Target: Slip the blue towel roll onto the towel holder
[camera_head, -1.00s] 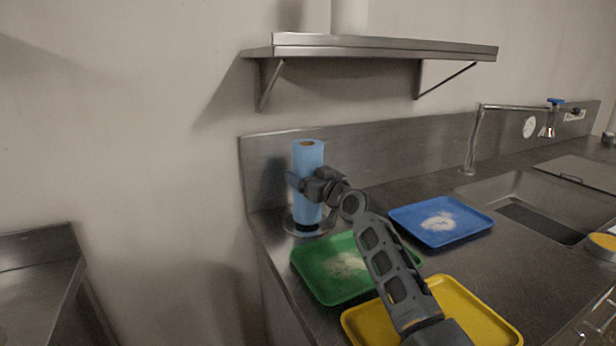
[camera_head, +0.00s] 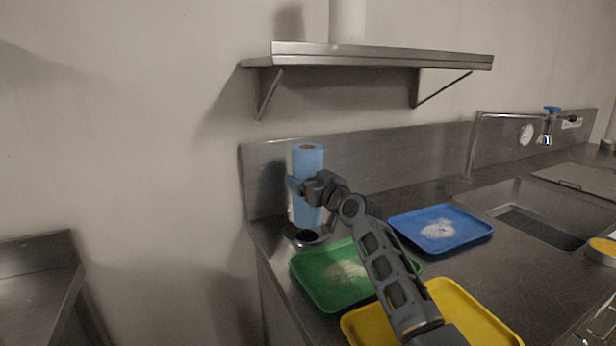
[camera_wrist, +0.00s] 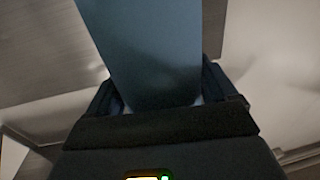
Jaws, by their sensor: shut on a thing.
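The blue towel roll (camera_head: 307,162) is upright near the left end of the steel counter, with its dark core hole showing on top. My gripper (camera_head: 303,188) is shut around its middle from the right. In the wrist view the roll (camera_wrist: 150,55) fills the space between the two fingers (camera_wrist: 160,100). Below the roll is a dark round patch with a pale rim, which looks like the base of the towel holder (camera_head: 307,238). I see no rod above the roll, and I cannot tell whether the roll is around one.
A green tray (camera_head: 318,292) lies just in front, with a yellow tray (camera_head: 355,325) nearer and a blue tray (camera_head: 465,243) to the right. A steel backsplash (camera_head: 400,155) stands behind, under a wall shelf (camera_head: 385,52). The sink (camera_head: 510,190) is far right.

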